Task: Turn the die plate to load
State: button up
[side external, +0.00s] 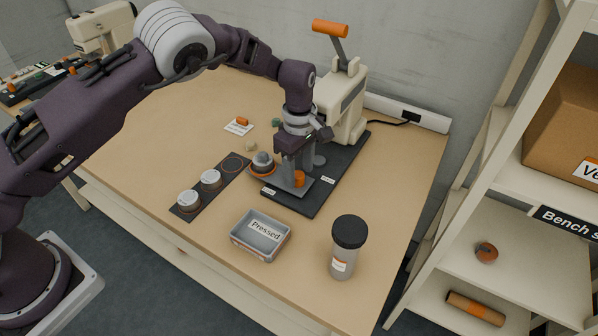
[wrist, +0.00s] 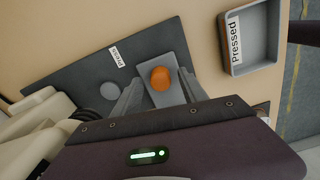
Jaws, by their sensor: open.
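The die plate (side external: 306,189) is a grey slab low on the dark base of the cream press (side external: 343,105). An orange knob (side external: 299,179) stands up from it; in the wrist view the knob (wrist: 160,77) sits on the grey plate (wrist: 160,48). My gripper (side external: 292,172) is low over the plate. In the wrist view its two fingers (wrist: 160,84) are open on either side of the knob, with no clear contact. A grey dome in an orange-rimmed holder (side external: 262,161) is left of the gripper. My gripper partly hides the plate.
An open "Pressed" tray (side external: 244,246) and a black-lidded jar (side external: 347,245) stand in front. A dark strip (side external: 208,207) holds two white-topped pots to the left. The press's orange-handled lever (side external: 330,28) rises behind my gripper. A shelf rack stands at right.

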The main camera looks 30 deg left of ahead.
notch_tip(320, 180, up, 6)
dwell(0.5)
